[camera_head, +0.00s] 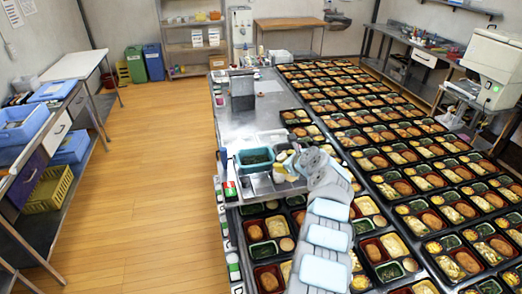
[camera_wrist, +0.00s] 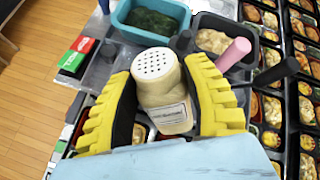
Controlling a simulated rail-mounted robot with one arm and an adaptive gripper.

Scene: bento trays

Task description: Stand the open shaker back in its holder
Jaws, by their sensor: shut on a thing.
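The shaker (camera_wrist: 162,98) has a cream body with a label and a white top with several dark holes. It shows in the wrist view between the two yellow ridged fingers of my gripper (camera_wrist: 160,72). The gripper is shut on its sides, and the shaker's top faces the wrist camera. In the head view my gripper (camera_head: 283,167) is over the near end of the steel counter, and the shaker is too small there to make out clearly. I cannot pick out the holder for certain; the shaker's base is partly hidden.
A teal tub (camera_wrist: 150,18) of dark green food stands just beyond the shaker. A pan of pale food (camera_wrist: 218,42) with a pink handle (camera_wrist: 234,53) is at right. Red and green boxes (camera_wrist: 79,53) lie at left. Rows of bento trays (camera_head: 400,150) fill the right side.

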